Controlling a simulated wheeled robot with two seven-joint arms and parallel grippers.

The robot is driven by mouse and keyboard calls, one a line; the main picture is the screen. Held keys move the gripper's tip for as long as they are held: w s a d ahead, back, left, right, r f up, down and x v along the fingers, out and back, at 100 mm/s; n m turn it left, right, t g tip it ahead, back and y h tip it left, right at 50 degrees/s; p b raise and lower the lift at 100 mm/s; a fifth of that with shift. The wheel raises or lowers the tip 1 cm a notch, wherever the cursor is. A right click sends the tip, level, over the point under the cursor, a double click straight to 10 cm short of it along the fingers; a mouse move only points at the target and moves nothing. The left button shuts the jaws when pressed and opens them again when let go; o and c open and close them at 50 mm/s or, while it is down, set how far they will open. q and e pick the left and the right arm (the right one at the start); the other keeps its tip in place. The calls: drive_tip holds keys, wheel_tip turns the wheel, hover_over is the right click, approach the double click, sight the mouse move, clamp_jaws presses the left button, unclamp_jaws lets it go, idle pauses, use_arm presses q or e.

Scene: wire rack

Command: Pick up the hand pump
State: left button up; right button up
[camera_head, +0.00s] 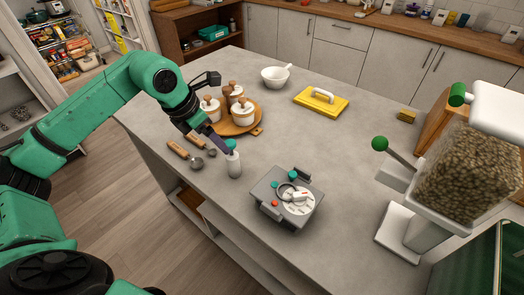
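A small white bottle with a teal top (233,162) stands upright on the grey counter (330,150), near its left edge; it appears to be the hand pump. My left arm reaches in from the left, and my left gripper (222,145) points down at the bottle's top. Its dark fingers are at or very close to the teal top. I cannot tell whether they touch it or how far apart they are. My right gripper is not in view.
Wooden-handled utensils (186,154) lie left of the bottle. A wooden tray (245,129) with lidded jars is behind it. A grey device with a dial (287,197) sits to its right. A pellet-filled dispenser (470,172) stands far right. The middle counter is clear.

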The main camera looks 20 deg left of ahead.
sight(228, 156)
use_arm(q)
drive_tip(key=p+x, duration=0.2)
drive_tip(key=x, duration=0.2)
drive_tip(key=p+x, duration=0.2)
drive_tip(key=x, duration=0.2)
drive_tip(key=p+x, duration=0.2)
drive_tip(key=x, duration=0.2)
drive_tip(key=shift+s+f, duration=0.1)
drive_tip(key=shift+s, duration=0.25)
drive_tip(key=shift+f, duration=0.4)
drive_tip(key=shift+c, duration=0.2)
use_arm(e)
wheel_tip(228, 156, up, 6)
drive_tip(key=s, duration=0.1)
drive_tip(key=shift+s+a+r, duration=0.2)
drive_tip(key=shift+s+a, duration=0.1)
use_arm(q)
drive_tip(key=shift+w, duration=0.1)
drive_tip(key=c, duration=1)
clamp_jaws()
